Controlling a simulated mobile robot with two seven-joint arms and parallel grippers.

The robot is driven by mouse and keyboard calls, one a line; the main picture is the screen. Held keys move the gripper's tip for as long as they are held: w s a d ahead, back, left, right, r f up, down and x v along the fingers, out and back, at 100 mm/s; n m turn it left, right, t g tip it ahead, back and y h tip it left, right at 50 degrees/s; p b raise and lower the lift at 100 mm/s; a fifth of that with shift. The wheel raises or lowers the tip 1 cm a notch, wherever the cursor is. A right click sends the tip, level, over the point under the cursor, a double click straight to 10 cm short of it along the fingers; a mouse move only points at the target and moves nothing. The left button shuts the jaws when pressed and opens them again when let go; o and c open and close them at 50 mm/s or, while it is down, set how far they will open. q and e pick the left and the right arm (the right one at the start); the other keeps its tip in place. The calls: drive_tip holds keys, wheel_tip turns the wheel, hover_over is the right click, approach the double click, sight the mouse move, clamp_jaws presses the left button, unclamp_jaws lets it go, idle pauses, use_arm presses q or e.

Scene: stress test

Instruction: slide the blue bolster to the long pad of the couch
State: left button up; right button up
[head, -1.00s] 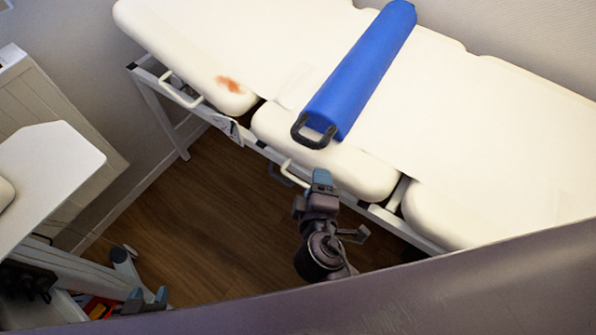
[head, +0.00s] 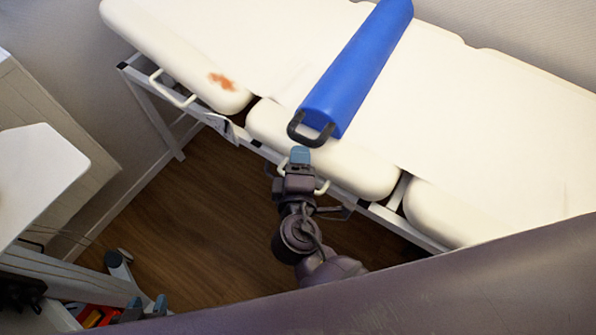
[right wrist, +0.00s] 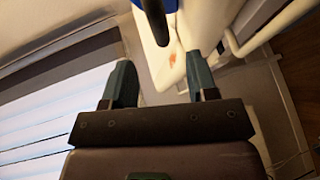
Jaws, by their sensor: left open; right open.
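The blue bolster (head: 358,68) lies across the middle pad (head: 330,165) of the white couch, with a black loop handle (head: 313,138) at its near end. The left pad (head: 180,60) has a reddish stain. The right pad (head: 460,212) is partly hidden by my own body, so I cannot tell which pad is longest. My right gripper (head: 300,155) is open at the couch's near edge, just short of the handle. In the right wrist view its fingers (right wrist: 160,82) are apart and empty, with the handle ahead.
White rails (head: 172,92) run along the couch's near side. A white surface (head: 40,175) stands at the left, with red and yellow items (head: 97,315) below it. Wooden floor (head: 195,215) is open between. The wall is behind the couch.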

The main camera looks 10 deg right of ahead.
sight(300, 139)
drive_tip(key=x, duration=0.7)
drive_tip(key=shift+w+d+f+b, duration=0.1)
drive_tip(key=shift+w+b, duration=0.2)
drive_tip(key=shift+w, duration=0.1)
clamp_jaws()
